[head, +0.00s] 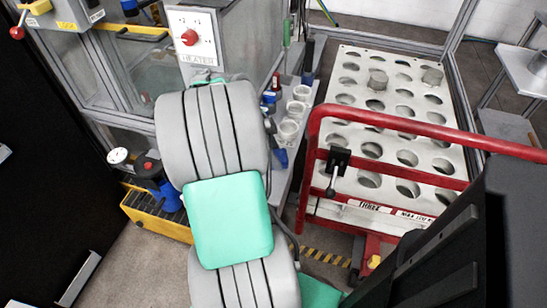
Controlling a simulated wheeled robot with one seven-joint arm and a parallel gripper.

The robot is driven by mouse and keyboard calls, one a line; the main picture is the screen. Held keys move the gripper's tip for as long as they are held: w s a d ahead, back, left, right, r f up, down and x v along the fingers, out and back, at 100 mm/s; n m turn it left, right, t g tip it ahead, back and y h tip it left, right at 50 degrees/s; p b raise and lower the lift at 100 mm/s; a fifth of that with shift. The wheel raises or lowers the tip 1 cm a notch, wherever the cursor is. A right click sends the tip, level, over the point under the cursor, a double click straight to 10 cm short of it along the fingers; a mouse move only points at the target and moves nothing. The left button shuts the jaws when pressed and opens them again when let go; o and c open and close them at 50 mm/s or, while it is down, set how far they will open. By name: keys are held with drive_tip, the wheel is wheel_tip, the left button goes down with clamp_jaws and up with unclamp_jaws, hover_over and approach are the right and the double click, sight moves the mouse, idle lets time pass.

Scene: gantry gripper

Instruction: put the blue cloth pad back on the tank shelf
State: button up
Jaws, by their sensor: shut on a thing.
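My gripper is not visible; my large grey arm with green pads fills the middle of the head view and hides what lies behind it. The tank shelf (283,181) is a narrow pale ledge running alongside the tank, just right of my arm. A small blue patch (281,158) shows at the shelf beside my arm's edge. I cannot tell whether it is the blue cloth pad, or whether it is held. The glass-sided tank (250,45) stands behind my arm.
White cups (289,131) and small bottles stand on the shelf. A red-railed cart with a holed white plate (345,100) stands to the right. A heater box with a red knob (190,38) is at the top. A yellow crate (150,222) with blue items sits lower left.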

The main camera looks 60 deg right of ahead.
drive_tip(key=shift+a+f, duration=0.1)
drive_tip(key=shift+f, duration=0.8)
drive_tip(key=o, duration=1.3)
drive_tip(key=p+v, duration=0.2)
drive_tip(key=v, duration=1)
drive_tip(key=shift+r+p, duration=0.1)
drive_tip(key=shift+p, duration=0.3)
